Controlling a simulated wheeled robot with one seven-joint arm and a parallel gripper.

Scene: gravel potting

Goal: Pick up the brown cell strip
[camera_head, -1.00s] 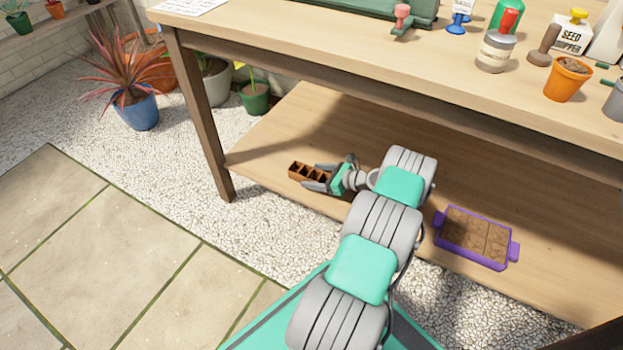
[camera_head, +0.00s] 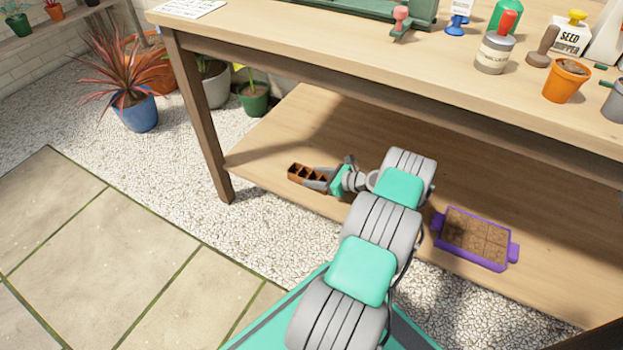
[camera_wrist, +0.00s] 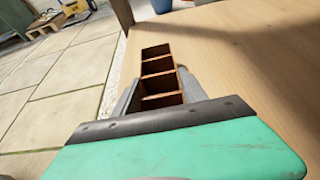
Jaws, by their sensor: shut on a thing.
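The brown cell strip (camera_head: 303,174) is a short row of open square cells, at the left part of the low shelf, near its front edge. My gripper (camera_head: 318,179) is shut on its near end, with one finger on each side. In the wrist view the strip (camera_wrist: 158,65) points away from my gripper (camera_wrist: 155,98), and its cells look empty. The cell end closest to my palm is partly hidden by the gripper body. I cannot tell whether the strip touches the shelf.
The low shelf (camera_head: 270,140) lies under the table top (camera_head: 330,50), with a table leg (camera_head: 200,120) to the left. A purple tray (camera_head: 474,262) of soil squares sits on the shelf to the right. Pots and tools stand on the table top above.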

